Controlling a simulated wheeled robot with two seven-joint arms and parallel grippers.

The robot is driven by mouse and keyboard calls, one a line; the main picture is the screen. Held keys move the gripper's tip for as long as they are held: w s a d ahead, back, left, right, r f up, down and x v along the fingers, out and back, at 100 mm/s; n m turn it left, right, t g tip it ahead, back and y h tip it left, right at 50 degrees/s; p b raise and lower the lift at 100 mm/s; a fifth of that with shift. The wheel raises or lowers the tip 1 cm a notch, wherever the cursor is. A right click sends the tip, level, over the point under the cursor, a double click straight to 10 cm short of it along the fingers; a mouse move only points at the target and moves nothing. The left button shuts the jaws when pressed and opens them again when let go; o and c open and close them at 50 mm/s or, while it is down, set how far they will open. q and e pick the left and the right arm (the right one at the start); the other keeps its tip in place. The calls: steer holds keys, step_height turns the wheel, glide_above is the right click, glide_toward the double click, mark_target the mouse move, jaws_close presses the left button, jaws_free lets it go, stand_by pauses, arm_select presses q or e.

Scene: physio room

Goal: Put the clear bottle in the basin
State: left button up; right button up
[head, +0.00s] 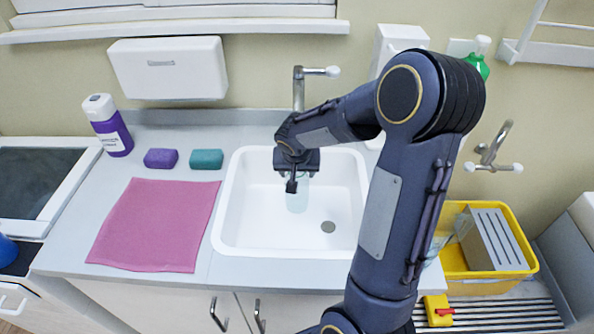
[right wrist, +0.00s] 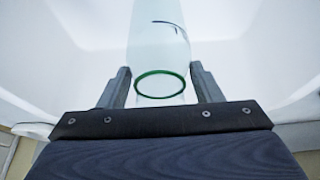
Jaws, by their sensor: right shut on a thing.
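The clear bottle (head: 297,198) is a pale see-through vessel hanging below my right gripper (head: 292,186), inside the outline of the white basin (head: 232,225). In the right wrist view the bottle (right wrist: 158,45) shows a green ring at its near end and a dark mark on its side. The right gripper (right wrist: 162,85) is shut on it, a finger on each side. I cannot tell whether the bottle touches the basin floor. The basin looks otherwise empty, with a drain to the right of the bottle. My left gripper is not in view.
A tap (head: 299,85) rises behind the basin, close to my arm. On the left are a pink cloth (head: 155,225), purple sponge (head: 160,158), teal sponge (head: 206,159) and purple bottle (head: 110,130). A yellow tub (head: 480,285) stands right.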

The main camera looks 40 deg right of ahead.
steer(key=o, duration=1.4)
steer(key=shift+c, duration=0.2)
steer(key=s+a+r+n+y+b, duration=0.1)
steer(key=s+a+r+n+y, duration=0.1)
steer(key=s+a, duration=0.4)
steer(key=s+a+r+n+t+y+b, duration=0.1)
steer(key=s+a+r+n+y, duration=0.1)
steer(key=s+a, duration=0.3)
steer(key=s+a+r+n+t+y, duration=0.1)
steer(key=s+a+r+n+y, duration=0.1)
steer(key=s+a, duration=0.4)
steer(key=shift+s+a+r+y+b, duration=0.15)
steer(key=shift+s+r, duration=0.1)
steer(key=shift+s, duration=0.6)
steer(key=shift+s+a+r+y+b, duration=0.1)
steer(key=shift+s+r, duration=0.1)
steer(key=shift+s, duration=0.6)
steer(key=shift+s+a+r+y+b, duration=0.15)
steer(key=shift+s+r, duration=0.1)
steer(key=shift+s, duration=0.6)
steer(key=shift+d, duration=0.1)
